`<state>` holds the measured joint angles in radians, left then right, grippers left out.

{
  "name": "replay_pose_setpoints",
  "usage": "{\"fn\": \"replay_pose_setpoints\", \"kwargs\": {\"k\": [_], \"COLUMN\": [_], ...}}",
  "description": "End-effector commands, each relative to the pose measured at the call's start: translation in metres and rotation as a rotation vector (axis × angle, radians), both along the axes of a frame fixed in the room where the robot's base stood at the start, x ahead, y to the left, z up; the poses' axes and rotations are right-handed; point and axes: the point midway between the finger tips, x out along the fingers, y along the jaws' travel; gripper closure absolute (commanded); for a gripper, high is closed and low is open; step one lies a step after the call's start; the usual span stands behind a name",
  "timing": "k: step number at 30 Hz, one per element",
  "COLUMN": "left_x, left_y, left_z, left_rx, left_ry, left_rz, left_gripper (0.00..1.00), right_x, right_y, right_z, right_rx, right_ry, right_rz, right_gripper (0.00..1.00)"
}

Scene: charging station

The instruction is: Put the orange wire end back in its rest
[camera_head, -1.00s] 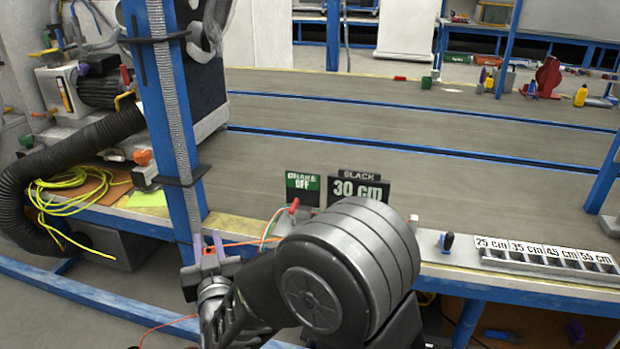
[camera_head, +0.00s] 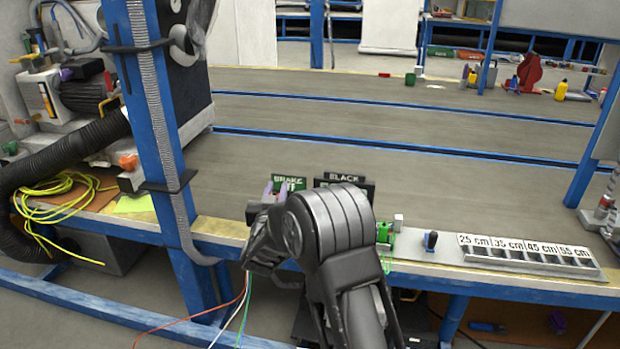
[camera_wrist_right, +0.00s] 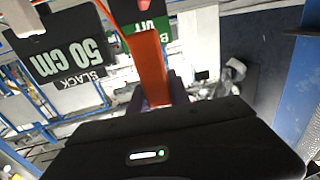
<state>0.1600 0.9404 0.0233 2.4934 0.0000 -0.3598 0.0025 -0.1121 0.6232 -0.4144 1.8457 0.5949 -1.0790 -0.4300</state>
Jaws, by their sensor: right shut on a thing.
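My right gripper (camera_head: 268,188), with purple fingers, is over the near edge of the bench, left of the signs. In the right wrist view it is shut on the orange wire end (camera_wrist_right: 151,68), a flat orange piece between the fingers. An orange wire (camera_head: 196,315) hangs below the gripper and runs down to the left. White and green wires hang beside it. I cannot make out the orange wire end's rest; my right arm hides part of the bench edge. My left gripper is not in view.
A green brake sign (camera_head: 290,183) and a black slack sign (camera_head: 342,180) stand behind my arm; the wrist view reads 50 cm. A green part (camera_head: 384,231) and a labelled slot tray (camera_head: 530,256) lie right. A blue post (camera_head: 150,130) stands left.

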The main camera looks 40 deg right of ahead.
Motion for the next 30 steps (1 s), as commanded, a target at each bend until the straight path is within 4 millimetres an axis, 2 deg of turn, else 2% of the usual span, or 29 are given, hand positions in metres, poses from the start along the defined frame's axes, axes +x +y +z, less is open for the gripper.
{"fn": "replay_pose_setpoints", "kwargs": {"k": [1,3,6,9,14,26,30], "left_x": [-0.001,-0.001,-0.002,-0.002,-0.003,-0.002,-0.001], "left_y": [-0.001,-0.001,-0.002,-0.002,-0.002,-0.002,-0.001], "left_z": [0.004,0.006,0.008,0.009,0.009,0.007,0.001], "left_rx": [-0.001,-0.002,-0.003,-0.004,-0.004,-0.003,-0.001], "left_ry": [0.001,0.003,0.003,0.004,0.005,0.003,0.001], "left_rz": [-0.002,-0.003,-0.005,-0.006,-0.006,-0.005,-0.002], "left_gripper": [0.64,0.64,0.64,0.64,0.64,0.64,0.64], "right_x": [-0.002,-0.004,-0.007,-0.011,-0.012,-0.012,-0.013], "right_y": [-0.024,-0.05,-0.078,-0.096,-0.105,-0.104,-0.104], "right_z": [-0.001,-0.003,-0.006,-0.008,-0.009,-0.01,-0.017], "right_rx": [0.0,0.001,0.001,0.002,0.002,0.002,0.002], "right_ry": [0.0,0.001,0.001,0.0,0.0,0.0,0.0], "right_rz": [-0.036,-0.073,-0.114,-0.139,-0.152,-0.151,-0.151], "right_gripper": [1.0,1.0,1.0,1.0,1.0,1.0,1.0]}}
